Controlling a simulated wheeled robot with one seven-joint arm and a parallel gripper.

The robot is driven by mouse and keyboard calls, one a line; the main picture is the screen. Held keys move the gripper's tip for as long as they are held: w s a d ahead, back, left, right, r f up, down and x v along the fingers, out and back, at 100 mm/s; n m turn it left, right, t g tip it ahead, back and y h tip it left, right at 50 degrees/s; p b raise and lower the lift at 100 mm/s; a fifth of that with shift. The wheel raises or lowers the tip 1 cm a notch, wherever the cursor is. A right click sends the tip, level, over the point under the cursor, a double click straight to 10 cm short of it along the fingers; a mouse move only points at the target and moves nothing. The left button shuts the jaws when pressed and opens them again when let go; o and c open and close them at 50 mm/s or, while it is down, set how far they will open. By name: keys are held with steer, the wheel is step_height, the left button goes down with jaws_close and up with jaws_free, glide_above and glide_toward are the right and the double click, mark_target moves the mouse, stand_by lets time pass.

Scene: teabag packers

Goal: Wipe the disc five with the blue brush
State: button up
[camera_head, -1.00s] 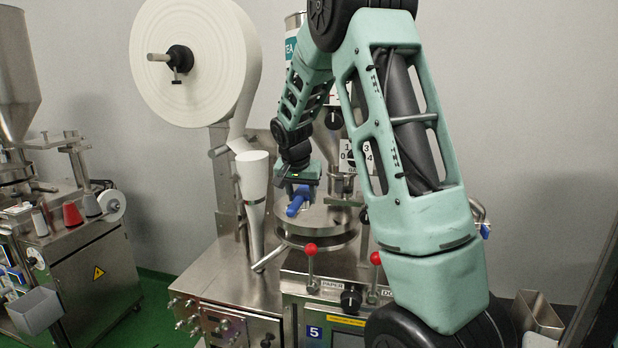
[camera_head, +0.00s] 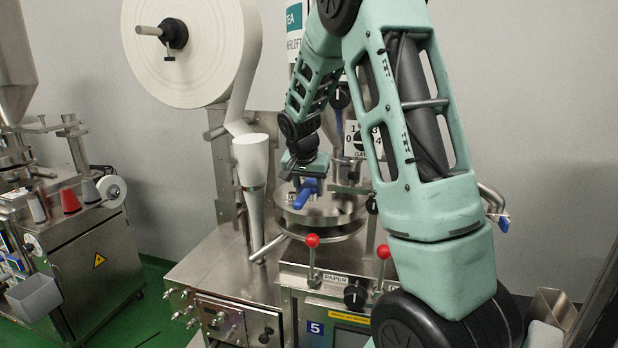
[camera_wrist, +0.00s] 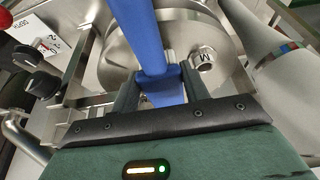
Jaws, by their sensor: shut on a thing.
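The blue brush (camera_head: 304,194) is held in my gripper (camera_head: 309,181) over the round steel disc (camera_head: 325,212) of the packer labelled 5. In the wrist view the blue brush (camera_wrist: 150,45) runs up and away between the two fingers of my gripper (camera_wrist: 160,85), which are shut on it. The disc (camera_wrist: 195,30) lies under the brush there. Whether the brush touches the disc I cannot tell. The brush's far end is out of the wrist view. The blue label 5 (camera_head: 315,328) is on the machine's front.
Two red-knobbed levers (camera_head: 312,241) stand in front of the disc. A white paper roll (camera_head: 190,50) and a paper-covered tube (camera_head: 251,165) are on the left. A hopper and the gate dial (camera_head: 360,138) stand close behind. Another packer (camera_head: 75,240) is at far left.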

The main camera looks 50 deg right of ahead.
mark_target(308, 215)
step_height(308, 215, down, 4)
steer(key=shift+b, duration=1.1)
steer(key=shift+a+r, duration=0.15)
steer(key=shift+r, duration=0.05)
steer(key=shift+c, duration=0.4)
steer(key=shift+s+a+f, duration=0.2)
steer(key=shift+s+a, duration=0.1)
steer(key=shift+a, duration=0.2)
steer(key=shift+w+d, duration=0.25)
steer(key=shift+d, duration=0.25)
step_height(308, 215, up, 4)
steer(key=shift+d+f+p, duration=0.1)
steer(key=shift+f+p, duration=0.15)
steer(key=shift+p, duration=0.9)
steer(key=shift+w+d+r+p, duration=0.1)
steer(key=shift+d+r+p, duration=0.05)
steer(key=shift+r+p, duration=1.7)
steer(key=shift+r, duration=0.6)
steer(key=shift+a, duration=0.2)
